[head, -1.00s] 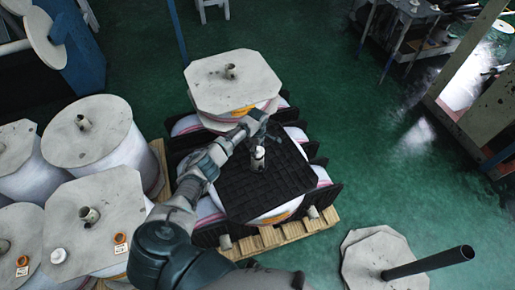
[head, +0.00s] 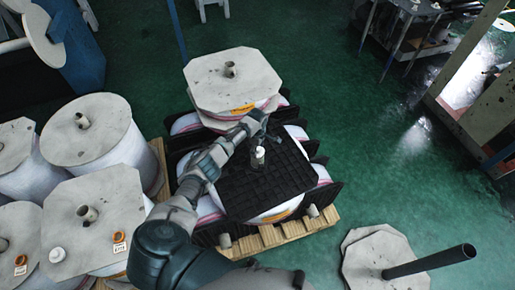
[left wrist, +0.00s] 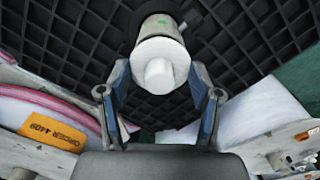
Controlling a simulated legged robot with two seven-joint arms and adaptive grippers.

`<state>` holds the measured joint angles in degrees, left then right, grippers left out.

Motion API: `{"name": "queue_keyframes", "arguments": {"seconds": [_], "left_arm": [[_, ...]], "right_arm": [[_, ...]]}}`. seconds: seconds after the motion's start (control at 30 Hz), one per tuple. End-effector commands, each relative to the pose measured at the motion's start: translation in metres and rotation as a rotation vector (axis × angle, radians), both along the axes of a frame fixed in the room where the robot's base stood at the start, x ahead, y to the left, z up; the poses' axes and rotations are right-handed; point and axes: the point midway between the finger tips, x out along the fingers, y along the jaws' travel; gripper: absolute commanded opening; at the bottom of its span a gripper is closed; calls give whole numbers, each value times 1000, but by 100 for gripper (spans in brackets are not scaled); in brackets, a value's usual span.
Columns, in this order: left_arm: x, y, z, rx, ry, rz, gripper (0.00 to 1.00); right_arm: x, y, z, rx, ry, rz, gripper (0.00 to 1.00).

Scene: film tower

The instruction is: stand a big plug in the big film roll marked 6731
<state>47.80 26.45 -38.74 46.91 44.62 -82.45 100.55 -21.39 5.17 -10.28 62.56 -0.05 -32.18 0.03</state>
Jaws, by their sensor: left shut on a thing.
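My left gripper (head: 258,130) is shut on a big plug (head: 259,153), pale grey-white and cylindrical. In the left wrist view the plug (left wrist: 160,50) is between the two fingers of my gripper (left wrist: 160,80). Both are over the black gridded board (head: 240,192) on top of the middle stack of film rolls. A dark round opening in the board shows partly behind the plug; I cannot tell whether the plug is in it. I cannot read the mark 6731 on any roll. My right gripper is not in view.
A second film roll (head: 232,80) with a pale octagonal cover stands behind the board. An orange label (left wrist: 48,131) reads 4409. Several wrapped rolls (head: 95,135) stand at left. Stacked boards with a dark pole (head: 430,262) lie at lower right.

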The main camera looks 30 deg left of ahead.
Motion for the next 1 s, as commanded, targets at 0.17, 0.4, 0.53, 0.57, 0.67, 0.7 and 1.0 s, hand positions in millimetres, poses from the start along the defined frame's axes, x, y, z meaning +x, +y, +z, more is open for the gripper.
{"name": "queue_keyframes", "arguments": {"seconds": [0.17,0.4,0.53,0.57,0.67,0.7,1.0], "left_arm": [[0,0,-4,0,0,0,24],[0,0,-9,0,0,0,24],[0,0,-9,0,0,0,84],[0,0,-9,0,0,1,91],[0,0,-9,0,0,0,93],[0,0,-9,0,0,0,93],[0,0,-2,0,0,0,93]], "right_arm": [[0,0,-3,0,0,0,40],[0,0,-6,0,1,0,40],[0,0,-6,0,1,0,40],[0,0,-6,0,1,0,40],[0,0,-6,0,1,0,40],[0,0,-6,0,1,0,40],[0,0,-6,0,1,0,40]]}}
